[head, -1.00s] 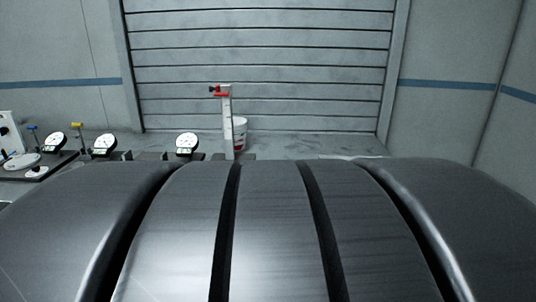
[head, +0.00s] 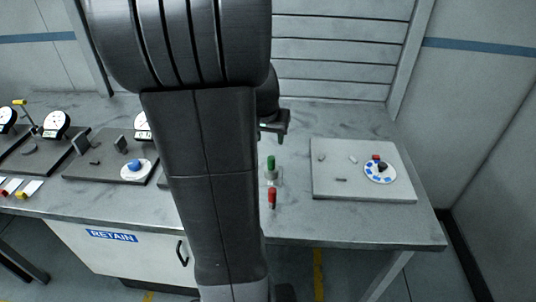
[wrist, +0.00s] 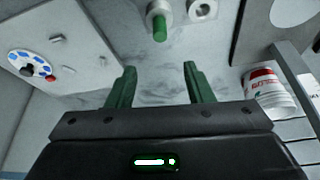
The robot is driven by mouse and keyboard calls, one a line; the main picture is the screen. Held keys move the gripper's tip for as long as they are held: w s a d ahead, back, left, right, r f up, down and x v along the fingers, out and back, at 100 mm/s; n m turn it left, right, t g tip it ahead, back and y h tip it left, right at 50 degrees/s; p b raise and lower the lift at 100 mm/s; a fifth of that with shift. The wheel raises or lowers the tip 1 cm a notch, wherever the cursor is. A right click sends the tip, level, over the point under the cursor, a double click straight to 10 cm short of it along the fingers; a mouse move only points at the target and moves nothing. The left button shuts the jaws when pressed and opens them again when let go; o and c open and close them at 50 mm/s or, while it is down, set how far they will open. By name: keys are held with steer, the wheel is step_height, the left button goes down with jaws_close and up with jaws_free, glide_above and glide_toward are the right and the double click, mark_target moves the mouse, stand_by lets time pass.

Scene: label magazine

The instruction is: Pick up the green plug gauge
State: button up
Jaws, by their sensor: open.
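The green plug gauge (head: 270,162) stands upright in a small pale holder (head: 272,178) on the bench. In the wrist view the green plug gauge (wrist: 160,30) appears at top centre, ahead of the fingertips. My gripper (wrist: 158,72) is open, with two green fingers spread and nothing between them. In the head view my gripper (head: 276,127) is above and behind the plug gauge, apart from it. My arm hides part of the bench to its left.
A red-handled piece (head: 272,198) is just in front of the holder. A grey board (head: 330,188) with a blue-marked disc (head: 372,177) lies to the right. Dial gauges (head: 56,124) stand on plates at left. A white bucket (wrist: 268,92) shows in the wrist view.

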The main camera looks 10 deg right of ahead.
mark_target(271, 158)
steer(key=x, duration=0.7)
steer(key=shift+s+f, duration=0.1)
steer(key=shift+f, duration=0.2)
steer(key=f, duration=0.3)
steer(key=f+p, duration=0.1)
steer(key=shift+w+f, duration=0.2)
steer(key=shift+w, duration=0.15)
steer(key=shift+w+d+f, duration=0.1)
steer(key=shift+w+f, duration=0.1)
steer(key=shift+f, duration=0.2)
steer(key=shift+c, duration=0.2)
jaws_close()
